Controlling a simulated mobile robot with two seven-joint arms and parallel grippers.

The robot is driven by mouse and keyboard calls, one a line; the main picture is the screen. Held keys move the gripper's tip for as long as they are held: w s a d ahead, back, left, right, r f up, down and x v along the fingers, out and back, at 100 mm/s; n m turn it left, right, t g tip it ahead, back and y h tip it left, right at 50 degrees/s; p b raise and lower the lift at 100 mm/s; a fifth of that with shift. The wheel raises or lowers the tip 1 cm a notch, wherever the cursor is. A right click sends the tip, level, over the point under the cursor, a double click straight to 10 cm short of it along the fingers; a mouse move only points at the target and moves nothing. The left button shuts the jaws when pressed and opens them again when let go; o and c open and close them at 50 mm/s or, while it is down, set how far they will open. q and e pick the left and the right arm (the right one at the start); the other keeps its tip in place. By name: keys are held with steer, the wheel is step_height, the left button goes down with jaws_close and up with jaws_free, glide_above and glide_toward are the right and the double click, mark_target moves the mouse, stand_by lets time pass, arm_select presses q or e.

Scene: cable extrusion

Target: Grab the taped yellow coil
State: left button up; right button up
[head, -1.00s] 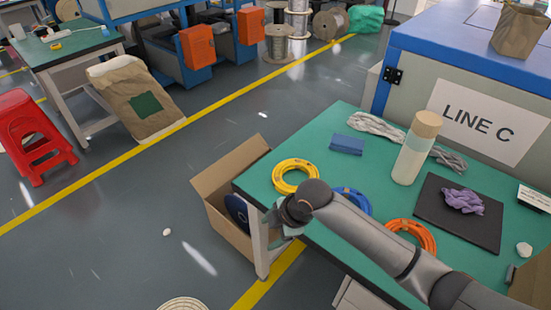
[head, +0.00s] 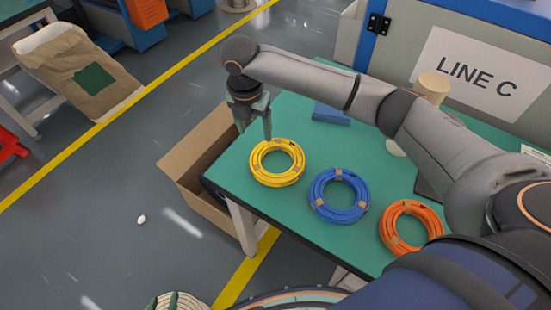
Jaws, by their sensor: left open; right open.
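The yellow coil (head: 261,173) lies flat on the green table top (head: 229,163), near its left edge, with small tan tape bands around its ring. My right gripper (head: 254,134) points down with its fingers apart, at the coil's far left rim in the picture. Its right fingertip appears very close to the rim; I cannot tell whether it touches. Nothing is between the fingers.
A blue coil (head: 321,203) and an orange coil (head: 391,226) lie in a row to the right. A blue folded item (head: 330,113) lies behind. An open cardboard box (head: 180,166) stands on the floor beside the table. My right arm hides part of the table.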

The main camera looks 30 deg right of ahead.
mark_target(257, 152)
step_height(257, 152, down, 3)
steer(key=shift+w+d+f, duration=0.1)
steer(key=shift+w, duration=0.05)
step_height(257, 152, down, 5)
steer(key=shift+f+b, duration=0.15)
steer(key=shift+b, duration=0.15)
jaws_close()
stand_by(0.5)
